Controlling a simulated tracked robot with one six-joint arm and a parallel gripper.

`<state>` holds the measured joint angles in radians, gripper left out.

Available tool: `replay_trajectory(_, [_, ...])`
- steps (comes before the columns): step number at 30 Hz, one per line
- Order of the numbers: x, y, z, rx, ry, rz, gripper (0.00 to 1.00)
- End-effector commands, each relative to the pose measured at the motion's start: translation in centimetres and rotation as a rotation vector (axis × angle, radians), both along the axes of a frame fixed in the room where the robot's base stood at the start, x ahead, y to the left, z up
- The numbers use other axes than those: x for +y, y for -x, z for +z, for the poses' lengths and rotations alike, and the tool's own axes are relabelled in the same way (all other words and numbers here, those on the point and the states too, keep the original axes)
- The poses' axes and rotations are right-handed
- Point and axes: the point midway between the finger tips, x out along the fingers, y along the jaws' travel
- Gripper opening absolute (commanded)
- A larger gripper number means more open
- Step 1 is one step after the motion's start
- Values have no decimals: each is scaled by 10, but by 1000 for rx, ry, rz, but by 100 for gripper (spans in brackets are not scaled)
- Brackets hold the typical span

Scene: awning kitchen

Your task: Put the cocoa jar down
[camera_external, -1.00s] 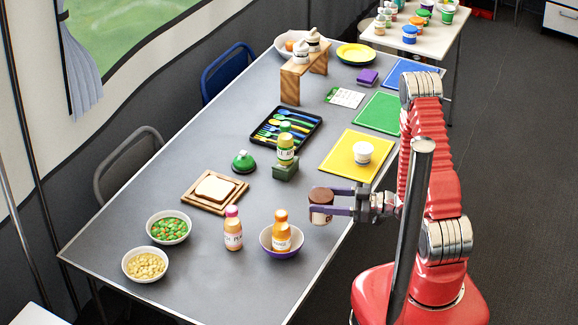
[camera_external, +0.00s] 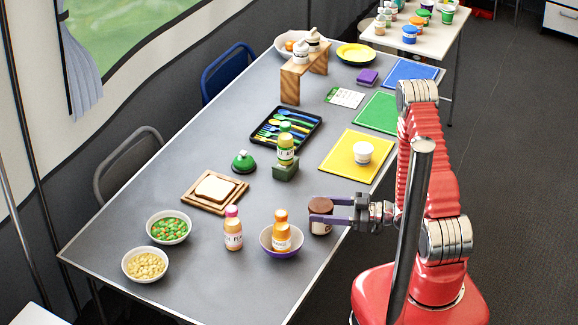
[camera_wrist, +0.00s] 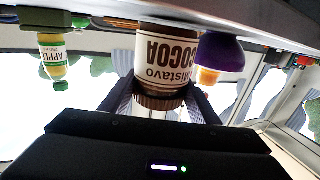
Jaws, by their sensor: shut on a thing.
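The cocoa jar (camera_external: 320,228) has a brown lid and a brown and white label. It is upright beside the table's right edge, just right of the purple bowl. My gripper (camera_external: 318,210) is shut on it near the lid, its purple fingers reaching in from the right. In the wrist view the jar (camera_wrist: 165,62) appears upside down, its lid between my fingers. Its base is at or very close to the tabletop; I cannot tell whether it touches.
The purple bowl (camera_external: 270,250) holding an orange bottle (camera_external: 281,235) is close left of the jar. Another bottle (camera_external: 233,236) stands farther left. The yellow board (camera_external: 340,160) with a white tub (camera_external: 363,152) lies behind. Bare table (camera_external: 300,190) shows between them.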

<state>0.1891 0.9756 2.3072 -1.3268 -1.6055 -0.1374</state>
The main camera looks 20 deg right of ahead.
Motion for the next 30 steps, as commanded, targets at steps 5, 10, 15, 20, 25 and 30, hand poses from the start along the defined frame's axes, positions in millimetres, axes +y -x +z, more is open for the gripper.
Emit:
replay_trajectory(5, [0,0,-1,0,-1,0,24])
replay_trajectory(10, [0,0,-3,0,0,0,60])
replay_trajectory(15, [0,0,-3,0,0,0,72])
replay_trajectory(20, [0,0,-3,0,0,0,74])
replay_trajectory(25, [0,0,-4,1,0,0,74])
replay_trajectory(30, [-7,3,-4,1,0,-1,74])
